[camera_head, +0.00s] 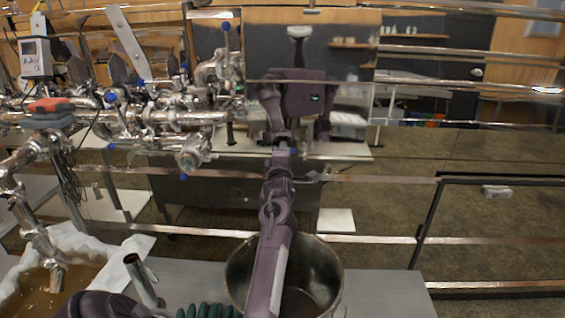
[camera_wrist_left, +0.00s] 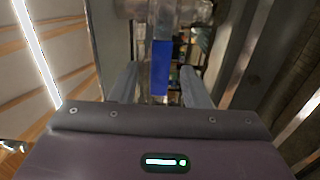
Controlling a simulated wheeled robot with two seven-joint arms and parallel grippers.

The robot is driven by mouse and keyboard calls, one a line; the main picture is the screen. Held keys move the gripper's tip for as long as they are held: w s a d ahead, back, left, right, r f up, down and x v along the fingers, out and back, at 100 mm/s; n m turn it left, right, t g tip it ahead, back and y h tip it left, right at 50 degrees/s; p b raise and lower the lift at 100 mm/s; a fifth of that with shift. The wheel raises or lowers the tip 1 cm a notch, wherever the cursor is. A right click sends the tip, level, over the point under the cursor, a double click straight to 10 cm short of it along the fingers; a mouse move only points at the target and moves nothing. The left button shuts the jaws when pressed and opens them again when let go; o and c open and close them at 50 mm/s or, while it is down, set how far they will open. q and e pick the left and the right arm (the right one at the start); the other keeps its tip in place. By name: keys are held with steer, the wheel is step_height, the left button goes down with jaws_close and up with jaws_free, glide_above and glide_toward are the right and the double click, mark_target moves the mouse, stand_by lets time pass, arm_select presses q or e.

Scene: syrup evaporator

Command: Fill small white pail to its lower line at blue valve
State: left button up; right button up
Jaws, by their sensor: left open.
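In the left wrist view my left gripper (camera_wrist_left: 157,75) is open. A blue handle (camera_wrist_left: 161,60) stands upright in the gap between its fingers, with shiny pipework above it; I cannot tell whether the fingers touch it. In the head view my purple arm rises from the bottom centre towards the pipework, and its fingers are hard to make out. My right gripper is not seen.
A large metal pot (camera_head: 325,272) stands on the grey bench (camera_head: 390,298), partly behind my arm. At lower left, a white-lined pan (camera_head: 135,247) holds brown liquid. A red-and-grey device (camera_head: 50,108) sits by the pipes. Horizontal metal rails (camera_head: 375,239) cross the view.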

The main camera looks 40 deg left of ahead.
arm_select(q)
steer(key=shift+b+v, duration=0.4)
steer(key=shift+v, duration=2.05)
